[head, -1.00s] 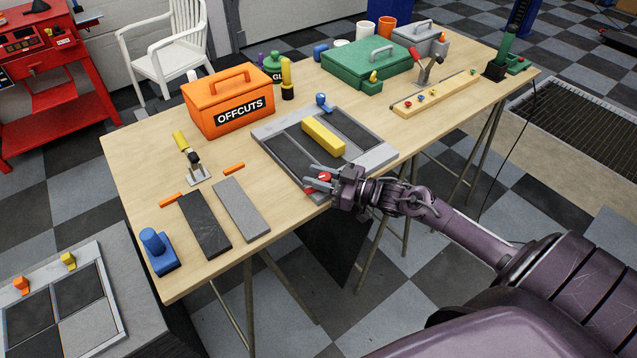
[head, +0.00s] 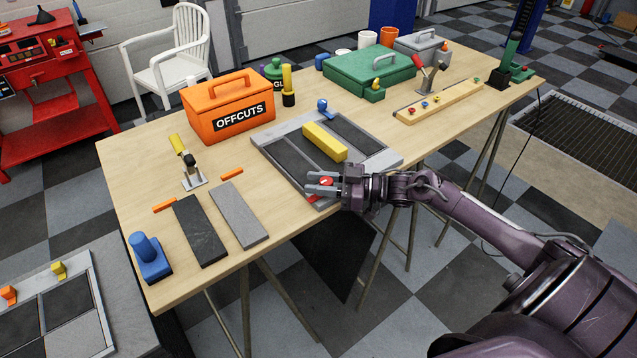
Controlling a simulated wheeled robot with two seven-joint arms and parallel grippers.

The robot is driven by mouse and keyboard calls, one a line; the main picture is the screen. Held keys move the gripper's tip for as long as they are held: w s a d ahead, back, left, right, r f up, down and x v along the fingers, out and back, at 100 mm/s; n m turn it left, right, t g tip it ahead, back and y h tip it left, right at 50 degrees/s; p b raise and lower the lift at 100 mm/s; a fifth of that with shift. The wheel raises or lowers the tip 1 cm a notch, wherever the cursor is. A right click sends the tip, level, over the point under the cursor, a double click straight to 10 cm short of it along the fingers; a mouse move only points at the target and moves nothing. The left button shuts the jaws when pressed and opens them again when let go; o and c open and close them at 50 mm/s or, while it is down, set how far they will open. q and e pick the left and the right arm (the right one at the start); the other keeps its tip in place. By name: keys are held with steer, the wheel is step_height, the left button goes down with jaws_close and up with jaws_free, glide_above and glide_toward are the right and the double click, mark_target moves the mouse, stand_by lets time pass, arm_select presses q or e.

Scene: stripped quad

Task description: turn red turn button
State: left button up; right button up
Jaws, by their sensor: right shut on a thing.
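The red turn button (head: 326,181) sits at the near edge of the grey framed plate (head: 268,157) on the wooden table. My right gripper (head: 322,184) is at the button, with its fingers on either side of it, shut on it. The fingers hide part of the button. A blue turn button (head: 324,108) stands at the far edge of the same plate, and a yellow bar (head: 324,142) lies across the plate's middle. My left gripper is not in view.
An orange OFFCUTS box (head: 229,105) stands behind and left of the plate. Two flat slabs, one dark (head: 200,230) and one grey (head: 239,214), lie to the left. A green case (head: 370,70) stands at the back. Bare table (head: 130,170) shows at far left.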

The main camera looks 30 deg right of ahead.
steer(key=o, duration=1)
steer(key=shift+c, duration=0.2)
steer(key=shift+s+d, duration=0.2)
steer(key=shift+d, duration=0.05)
steer(key=b+v, duration=0.1)
steer(key=v, duration=0.6)
steer(key=shift+d, duration=0.1)
